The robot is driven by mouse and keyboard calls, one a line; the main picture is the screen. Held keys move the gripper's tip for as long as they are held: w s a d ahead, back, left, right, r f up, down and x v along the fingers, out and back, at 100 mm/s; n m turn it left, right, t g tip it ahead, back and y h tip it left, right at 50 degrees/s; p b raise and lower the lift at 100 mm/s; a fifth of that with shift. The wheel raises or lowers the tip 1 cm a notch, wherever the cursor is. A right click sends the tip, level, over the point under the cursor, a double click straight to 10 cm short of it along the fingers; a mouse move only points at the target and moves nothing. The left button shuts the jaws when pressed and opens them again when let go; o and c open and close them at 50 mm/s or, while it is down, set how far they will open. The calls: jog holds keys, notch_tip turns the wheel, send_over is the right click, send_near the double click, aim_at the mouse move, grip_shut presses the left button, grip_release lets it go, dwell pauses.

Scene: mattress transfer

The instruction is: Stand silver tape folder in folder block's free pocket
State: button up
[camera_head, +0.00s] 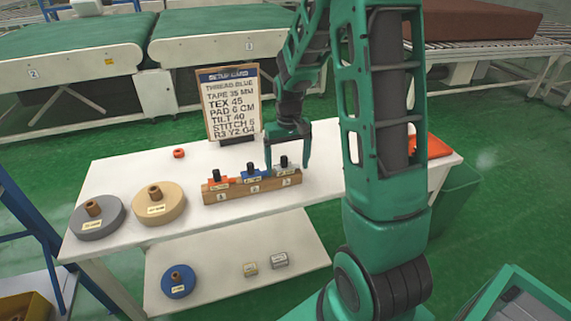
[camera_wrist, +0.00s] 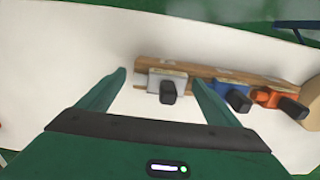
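The silver tape folder (camera_head: 288,170) with a black knob stands at the right-hand pocket of the wooden folder block (camera_head: 230,195). In the wrist view the silver folder (camera_wrist: 154,79) sits at the left end of the block (camera_wrist: 213,73) and seems seated there, though its base is hidden. My gripper (camera_head: 287,167) is open around the silver folder, one finger on each side. In the wrist view the fingertips (camera_wrist: 160,78) show gaps to the folder. A blue folder (camera_head: 252,174) and an orange folder (camera_head: 217,182) stand in the other pockets.
A setup card (camera_head: 229,103) stands behind the block. Grey (camera_head: 97,222) and tan (camera_head: 160,207) rolls lie left on the white table (camera_head: 125,172), with a small orange ring (camera_head: 179,153). An orange item (camera_head: 436,147) lies right, behind my arm. The lower shelf holds a blue roll (camera_head: 178,284).

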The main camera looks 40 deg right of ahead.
aim_at(287, 166)
notch_tip(287, 166, up, 11)
dwell(0.6)
jog(key=shift+f, duration=0.15)
jog(key=s+a+r+m, duration=0.2)
jog(key=s+m, duration=0.1)
jog(key=s, duration=2.5)
jog(key=shift+s+r, duration=0.15)
jog(key=shift+r, duration=0.05)
jog(key=shift+w+f, duration=0.25)
jog(key=shift+w, duration=0.4)
